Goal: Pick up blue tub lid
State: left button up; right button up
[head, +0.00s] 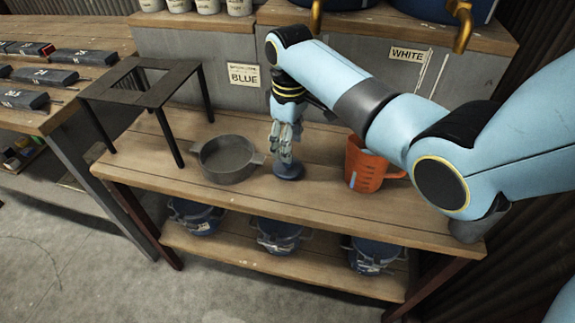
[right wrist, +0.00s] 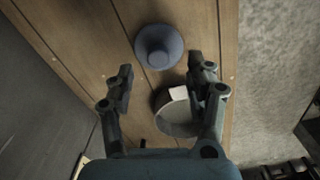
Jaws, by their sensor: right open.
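The blue tub lid (head: 289,171) is a small round dark-blue disc with a raised knob, lying on the wooden bench top. In the right wrist view the lid (right wrist: 158,47) lies beyond the fingertips, with its knob facing the camera. My right gripper (head: 285,150) points down just above the lid and partly hides it in the head view. In the right wrist view the gripper (right wrist: 161,80) is open, its fingers apart with nothing held between them. My left gripper is not in view.
A grey two-handled pot (head: 228,158) stands left of the lid, and an orange jug (head: 366,168) stands to the right. A black metal stand (head: 150,90) is at the back left. Blue tubs (head: 277,235) sit on the lower shelf (head: 230,247).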

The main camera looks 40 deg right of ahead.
jog(key=shift+w+f, duration=0.1)
jog(key=shift+f, duration=0.3)
jog(key=f, duration=0.3)
jog(key=f+b, duration=0.1)
jog(key=f, duration=0.1)
jog(key=shift+w, duration=0.25)
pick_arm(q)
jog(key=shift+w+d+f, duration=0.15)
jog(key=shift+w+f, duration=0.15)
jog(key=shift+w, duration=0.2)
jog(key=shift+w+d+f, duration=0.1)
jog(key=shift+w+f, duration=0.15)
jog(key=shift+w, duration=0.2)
pick_arm(e)
jog(key=c, duration=0.3)
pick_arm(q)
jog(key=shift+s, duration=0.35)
pick_arm(e)
grip_shut()
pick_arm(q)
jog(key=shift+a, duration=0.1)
